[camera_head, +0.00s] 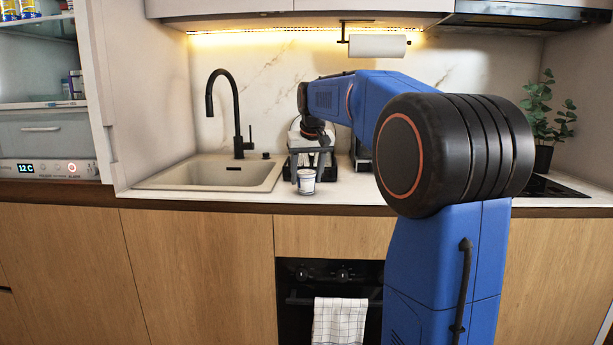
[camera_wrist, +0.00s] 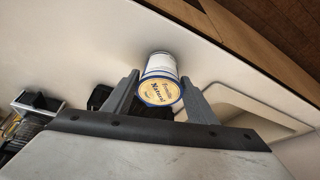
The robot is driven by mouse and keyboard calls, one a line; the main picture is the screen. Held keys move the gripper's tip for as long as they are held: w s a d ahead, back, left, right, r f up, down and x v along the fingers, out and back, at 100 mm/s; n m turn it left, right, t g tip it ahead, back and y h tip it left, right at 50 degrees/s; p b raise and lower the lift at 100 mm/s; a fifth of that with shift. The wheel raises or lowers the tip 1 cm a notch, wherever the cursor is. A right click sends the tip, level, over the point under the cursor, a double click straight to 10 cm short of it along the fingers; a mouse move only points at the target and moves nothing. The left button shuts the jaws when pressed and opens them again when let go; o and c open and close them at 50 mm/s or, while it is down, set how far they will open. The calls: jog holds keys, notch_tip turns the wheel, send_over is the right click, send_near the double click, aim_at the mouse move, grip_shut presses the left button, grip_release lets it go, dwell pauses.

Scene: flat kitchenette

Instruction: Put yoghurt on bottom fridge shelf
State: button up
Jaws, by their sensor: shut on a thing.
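The yoghurt (camera_head: 306,181) is a small white cup at the front of the counter, just right of the sink. In the wrist view the yoghurt (camera_wrist: 160,84) shows its yellow lid with "Natural" on it and a blue rim. My gripper (camera_head: 306,162) is above and behind the cup; in the wrist view my gripper (camera_wrist: 158,95) has a finger on each side of the cup, shut on it. The cup is at or very near the counter top; I cannot tell whether it touches. The fridge (camera_head: 42,100) stands open at the left, with its lower glass shelf (camera_head: 40,105) in view.
The sink (camera_head: 215,174) with a black tap (camera_head: 237,115) lies between the cup and the fridge. Cans (camera_head: 20,8) stand on the upper fridge shelf and items (camera_head: 74,85) on the lower one's right side. The left of the lower shelf looks clear. A plant (camera_head: 546,115) stands right.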

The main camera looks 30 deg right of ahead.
jog(key=shift+f, duration=0.15)
jog(key=o, duration=1.2)
jog(key=shift+c, duration=0.2)
jog(key=v, duration=1.2)
